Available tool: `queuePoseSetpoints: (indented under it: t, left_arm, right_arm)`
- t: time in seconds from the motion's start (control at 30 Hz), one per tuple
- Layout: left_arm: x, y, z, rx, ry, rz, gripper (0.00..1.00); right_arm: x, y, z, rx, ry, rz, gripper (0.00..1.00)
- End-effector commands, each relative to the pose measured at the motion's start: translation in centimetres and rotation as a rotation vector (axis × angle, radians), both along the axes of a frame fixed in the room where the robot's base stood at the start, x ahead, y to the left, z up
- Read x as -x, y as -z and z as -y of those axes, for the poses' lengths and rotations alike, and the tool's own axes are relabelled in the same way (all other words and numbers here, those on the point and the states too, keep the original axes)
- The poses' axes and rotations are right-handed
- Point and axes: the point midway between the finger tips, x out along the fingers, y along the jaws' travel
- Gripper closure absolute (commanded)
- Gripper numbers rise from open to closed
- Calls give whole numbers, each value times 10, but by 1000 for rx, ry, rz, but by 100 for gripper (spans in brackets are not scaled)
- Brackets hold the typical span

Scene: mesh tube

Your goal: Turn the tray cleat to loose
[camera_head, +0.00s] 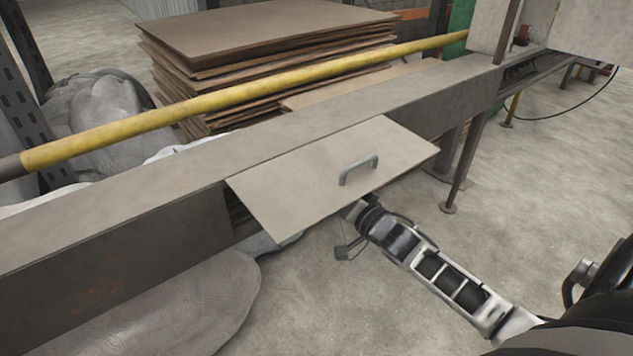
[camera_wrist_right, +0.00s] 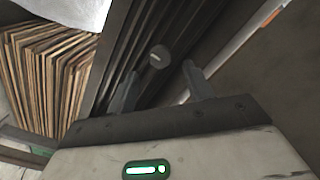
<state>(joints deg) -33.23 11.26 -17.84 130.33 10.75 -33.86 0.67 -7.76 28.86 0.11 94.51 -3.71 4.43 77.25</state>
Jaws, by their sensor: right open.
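The tray (camera_head: 300,185) is a flat grey panel sticking out from the side of the long metal beam, with a bar handle (camera_head: 358,168) on top. My right arm reaches in from the right in the head view, and its wrist end goes under the tray's front edge, where the fingers are hidden. In the right wrist view my right gripper (camera_wrist_right: 160,84) is open, with its two fingers apart. A small round grey knob (camera_wrist_right: 158,56), perhaps the cleat, shows just beyond and between the fingertips, apart from them. Its turn position is too small to tell. My left gripper is out of view.
The long beam (camera_head: 110,205) runs diagonally across the view. A yellow pole (camera_head: 250,95) lies behind it, and stacked brown boards (camera_head: 265,35) stand beyond. Grey mesh bundles (camera_head: 170,310) hang below the beam at left. Concrete floor at right is mostly open.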

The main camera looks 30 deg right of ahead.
Motion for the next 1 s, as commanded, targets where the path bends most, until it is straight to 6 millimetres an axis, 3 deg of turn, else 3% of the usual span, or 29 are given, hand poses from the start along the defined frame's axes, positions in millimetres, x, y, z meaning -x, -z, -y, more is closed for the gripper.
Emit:
queuePoseSetpoints:
  t: [0.1,0.3,0.67,0.7,0.87,1.0]
  left_arm:
    - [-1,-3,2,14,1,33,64]
    - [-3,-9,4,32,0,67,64]
    - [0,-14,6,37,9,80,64]
    - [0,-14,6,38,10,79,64]
    - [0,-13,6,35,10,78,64]
    - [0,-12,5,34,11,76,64]
  right_arm:
    - [-24,1,-2,1,0,3,48]
    - [-46,1,-4,-1,-1,1,48]
    - [-52,0,-4,-1,0,0,48]
    - [-52,0,-4,-1,-1,-1,51]
    - [-52,0,-4,-1,-1,-1,93]
    - [-52,0,-4,0,-1,0,93]
